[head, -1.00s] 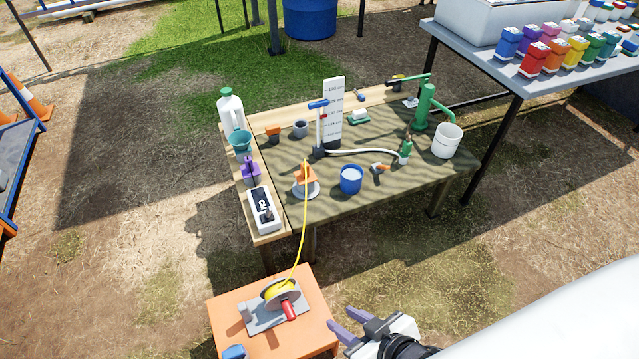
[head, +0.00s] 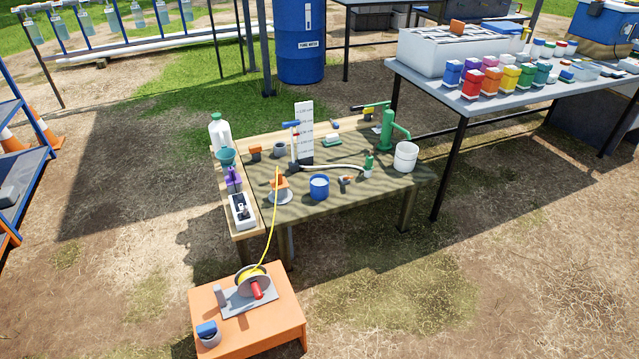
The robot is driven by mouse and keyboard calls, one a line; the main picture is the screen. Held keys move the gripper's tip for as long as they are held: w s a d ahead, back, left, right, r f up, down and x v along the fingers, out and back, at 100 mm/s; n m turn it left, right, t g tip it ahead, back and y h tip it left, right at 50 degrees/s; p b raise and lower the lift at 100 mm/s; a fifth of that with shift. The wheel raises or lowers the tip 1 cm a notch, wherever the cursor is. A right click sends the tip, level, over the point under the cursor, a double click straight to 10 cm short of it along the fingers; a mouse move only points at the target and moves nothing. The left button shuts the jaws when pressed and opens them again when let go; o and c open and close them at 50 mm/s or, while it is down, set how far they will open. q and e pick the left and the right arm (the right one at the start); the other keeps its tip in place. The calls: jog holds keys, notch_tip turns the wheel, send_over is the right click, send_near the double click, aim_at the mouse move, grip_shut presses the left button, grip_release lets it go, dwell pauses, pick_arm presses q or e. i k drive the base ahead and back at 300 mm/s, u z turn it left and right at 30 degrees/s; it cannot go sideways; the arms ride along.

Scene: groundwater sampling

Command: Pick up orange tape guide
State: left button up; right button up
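The orange tape guide (head: 280,183) appears to be the small orange piece on a round grey-white base (head: 280,197) near the front left of the work table (head: 345,205). A yellow tape (head: 275,222) runs from it down to a reel (head: 251,281) with a red handle on a low orange stand (head: 275,322). The tape's exact path through the guide is too small to tell. Neither of my grippers is in view.
A blue cup (head: 319,187) stands just right of the guide. A white device (head: 241,211), purple item (head: 233,180) and white bottle (head: 219,132) line the left edge. A green pump (head: 388,130) and white bucket (head: 405,156) stand at right. Open ground lies in front.

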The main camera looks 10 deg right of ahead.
aim_at(282, 182)
jog(key=z, duration=1.15)
jog(key=i, duration=3.2)
jog(key=u, duration=3)
